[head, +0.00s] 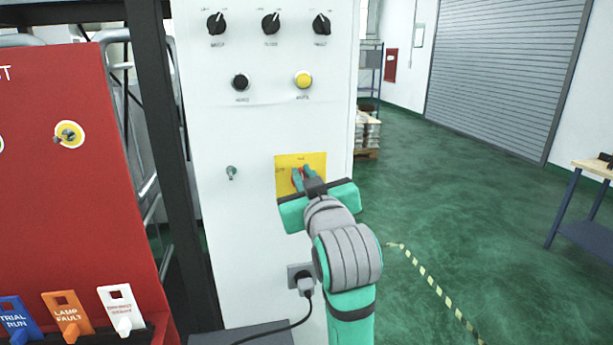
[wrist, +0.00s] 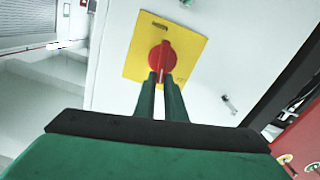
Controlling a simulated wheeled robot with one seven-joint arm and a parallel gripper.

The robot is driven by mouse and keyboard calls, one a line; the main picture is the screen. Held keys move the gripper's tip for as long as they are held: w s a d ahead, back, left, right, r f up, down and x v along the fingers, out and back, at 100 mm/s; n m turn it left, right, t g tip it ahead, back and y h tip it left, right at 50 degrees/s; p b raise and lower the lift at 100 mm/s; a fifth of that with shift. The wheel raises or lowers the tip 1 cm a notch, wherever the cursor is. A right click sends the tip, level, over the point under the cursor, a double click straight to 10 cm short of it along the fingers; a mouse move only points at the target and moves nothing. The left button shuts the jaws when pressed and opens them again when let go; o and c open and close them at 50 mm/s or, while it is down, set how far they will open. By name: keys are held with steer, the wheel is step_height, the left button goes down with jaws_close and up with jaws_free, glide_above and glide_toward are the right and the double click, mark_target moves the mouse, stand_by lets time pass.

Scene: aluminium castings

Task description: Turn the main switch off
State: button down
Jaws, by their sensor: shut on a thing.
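The main switch is a red rotary knob on a yellow plate (head: 316,160) on the white cabinet front. In the head view my gripper and arm cover most of the knob, with a little red showing. In the wrist view the red knob (wrist: 161,58) sits in the middle of the yellow plate (wrist: 190,45). My gripper (head: 302,174) is at the plate, its two green fingers (wrist: 161,78) closed together on the knob's handle. The handle between the fingertips is mostly hidden, and the plate's small lettering is too small to read.
Black rotary knobs (head: 271,23), a black button (head: 240,82) and a yellow button (head: 303,80) are above. A small metal toggle (head: 231,172) is left of the plate. A plug with a cable (head: 304,284) is below. A red panel (head: 60,200) stands left. Green floor (head: 450,200) is open right.

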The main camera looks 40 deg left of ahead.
steer(key=shift+s+a+f+n, duration=0.2)
steer(key=shift+s+f+n, duration=0.05)
steer(key=shift+n, duration=1.3)
steer(key=shift+s+a+f+n, duration=0.15)
steer(key=shift+s+f+n, duration=0.1)
steer(key=shift+n, duration=1.35)
steer(key=shift+s+a+f+n, duration=0.2)
steer(key=shift+s+n, duration=0.05)
steer(key=shift+n, duration=1.3)
steer(key=c, duration=1.8)
jaws_free()
steer(key=shift+w, duration=0.1)
